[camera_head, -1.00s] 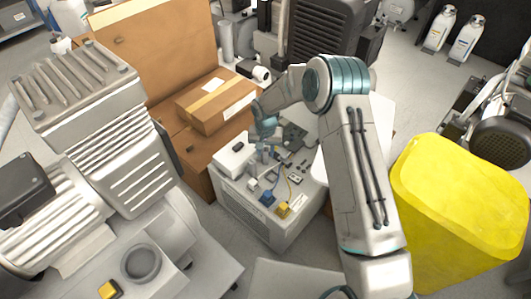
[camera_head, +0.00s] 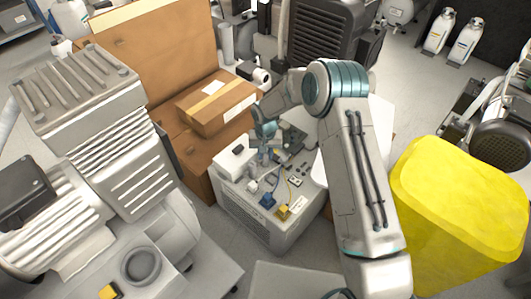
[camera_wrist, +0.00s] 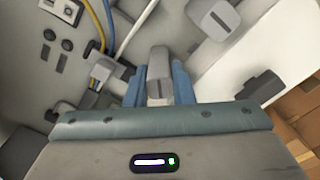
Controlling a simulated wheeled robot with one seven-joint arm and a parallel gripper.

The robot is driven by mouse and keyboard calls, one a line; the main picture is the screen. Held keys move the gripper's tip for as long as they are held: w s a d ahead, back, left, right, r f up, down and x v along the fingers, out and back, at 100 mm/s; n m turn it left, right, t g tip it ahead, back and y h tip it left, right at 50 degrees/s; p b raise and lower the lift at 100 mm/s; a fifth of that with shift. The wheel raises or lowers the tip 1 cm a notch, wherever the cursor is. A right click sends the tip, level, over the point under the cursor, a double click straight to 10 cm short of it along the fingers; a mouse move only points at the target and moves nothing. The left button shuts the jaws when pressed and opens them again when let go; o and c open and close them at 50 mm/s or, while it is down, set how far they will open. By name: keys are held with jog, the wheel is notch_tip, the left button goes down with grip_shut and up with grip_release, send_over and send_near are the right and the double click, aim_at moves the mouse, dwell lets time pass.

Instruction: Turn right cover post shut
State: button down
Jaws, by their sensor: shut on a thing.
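My gripper (camera_wrist: 160,84) points down at the top of the white cabinet (camera_head: 262,232), and its blue fingers are closed on the two sides of a grey cover post (camera_wrist: 158,62). The post's squarish head stands between the fingers, with its lower part hidden by my gripper. A second grey post or latch (camera_wrist: 213,18), with a slot-like mark, sits on a pale block beyond it in the wrist view. In the head view my gripper (camera_head: 264,158) is over the cabinet top and covers the post. The exact angle of the held post cannot be told.
Blue and yellow cables run beside the gripper to a grey connector (camera_wrist: 102,70). A dark block (camera_wrist: 260,87) lies to the right. On the cabinet are a blue connector (camera_head: 267,200) and a yellow one (camera_head: 284,212). Cardboard boxes (camera_head: 212,105) stand behind, a yellow bin (camera_head: 455,205) at right.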

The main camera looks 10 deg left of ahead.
jog(key=n+p, duration=0.1)
jog(key=n, duration=0.4)
jog(key=shift+n+p, duration=0.45)
jog(key=shift+n, duration=1.85)
jog(key=c, duration=1.5)
grip_release()
notch_tip(320, 180, up, 14)
jog(key=p, duration=0.3)
jog(key=shift+f+p, duration=0.1)
jog(key=shift+p, duration=0.25)
